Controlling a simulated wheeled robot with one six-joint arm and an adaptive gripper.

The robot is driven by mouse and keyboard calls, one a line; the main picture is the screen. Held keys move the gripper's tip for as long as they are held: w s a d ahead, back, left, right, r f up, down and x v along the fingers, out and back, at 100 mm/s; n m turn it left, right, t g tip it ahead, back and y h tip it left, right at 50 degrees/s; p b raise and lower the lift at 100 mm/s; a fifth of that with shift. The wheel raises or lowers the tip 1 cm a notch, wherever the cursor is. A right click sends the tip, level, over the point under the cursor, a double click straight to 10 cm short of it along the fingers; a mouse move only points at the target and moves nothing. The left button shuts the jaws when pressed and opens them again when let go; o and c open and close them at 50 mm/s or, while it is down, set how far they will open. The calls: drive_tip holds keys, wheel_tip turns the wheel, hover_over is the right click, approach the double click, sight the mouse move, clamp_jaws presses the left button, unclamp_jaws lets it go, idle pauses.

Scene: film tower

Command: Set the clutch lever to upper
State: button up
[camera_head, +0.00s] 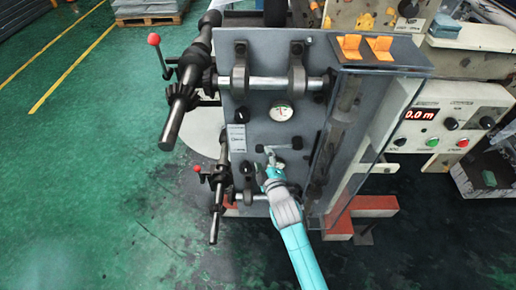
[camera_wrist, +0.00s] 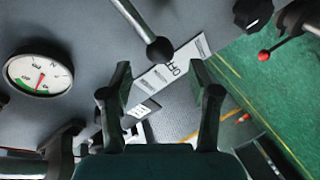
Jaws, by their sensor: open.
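A lever with a metal rod and a black ball knob (camera_wrist: 160,50) shows at the top middle of the wrist view. I take it for the clutch lever. A pale label strip (camera_wrist: 190,56) with dark lettering lies on the grey panel beside it. My gripper (camera_wrist: 161,85) is open and empty, and the knob shows just above the gap between its fingers, apart from them. In the head view, my gripper (camera_head: 272,174) is at the lower middle of the panel, just below a small metal lever (camera_head: 268,152). Which position the lever is in, I cannot tell.
A round gauge (camera_wrist: 39,77) sits left of the fingers. The grey panel (camera_head: 258,62) carries shafts and a dial (camera_head: 281,112). Red-knobbed levers (camera_head: 154,39) stick out left. A clear guard (camera_head: 345,140) stands right of the arm. Green floor (camera_head: 60,150) is open at left.

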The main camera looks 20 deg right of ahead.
sight(261, 151)
drive_tip(key=x, duration=0.6)
drive_tip(key=shift+w+d+f, duration=0.1)
drive_tip(key=shift+w, duration=0.1)
clamp_jaws()
